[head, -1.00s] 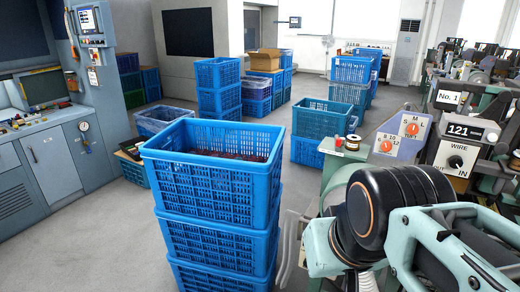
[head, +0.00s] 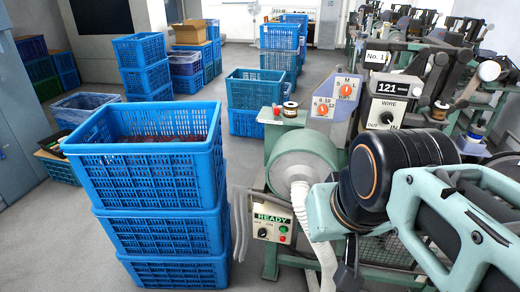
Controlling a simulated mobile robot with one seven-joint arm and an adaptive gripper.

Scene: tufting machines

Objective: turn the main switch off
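No switch in view carries a readable "main" label. A control box (head: 273,228) on the near machine shows a lit green READY sign, a small knob (head: 262,233), and a red and a green button. Above it stand a WIRE dial (head: 387,117) marked IN and OUT below a 121 display, and two orange dials, one by S, M, L (head: 343,90) and one below it (head: 322,110). My arm, teal and black, reaches in from the right across the machine's front. My gripper does not show; I cannot tell where its fingers are.
Stacked blue crates (head: 150,190) stand close left of the machine, with a narrow gap between. A pale hose (head: 304,215) hangs from the green round housing (head: 300,155). More machines line the right. Grey floor is open at the left (head: 60,240).

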